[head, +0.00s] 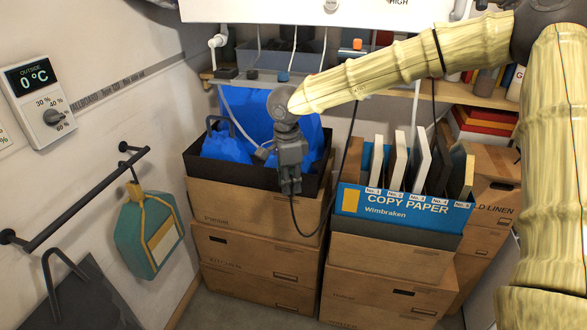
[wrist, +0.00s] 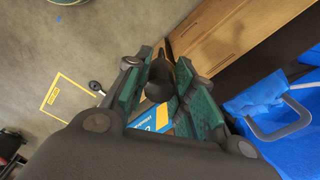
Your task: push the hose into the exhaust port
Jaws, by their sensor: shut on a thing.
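My gripper (head: 290,186) points down in front of the open box of blue bags, near the middle of the head view. In the wrist view my gripper (wrist: 163,92) has its green-padded fingers closed around a dark rounded piece, which looks like the end of the black hose (wrist: 160,76). In the head view the thin black hose (head: 307,235) hangs from the fingertips, loops down and rises on the right toward the shelf. A white appliance (head: 290,12) is cut off at the top. I cannot tell which opening is the exhaust port.
The dark-rimmed box (head: 192,165) holds blue bags (head: 222,143) on stacked cartons. A blue copy paper box (head: 400,208) with upright binders stands to the right. A white pipe elbow (head: 218,41) is at upper left. A wall rail (head: 75,200) and teal container (head: 140,238) are at left.

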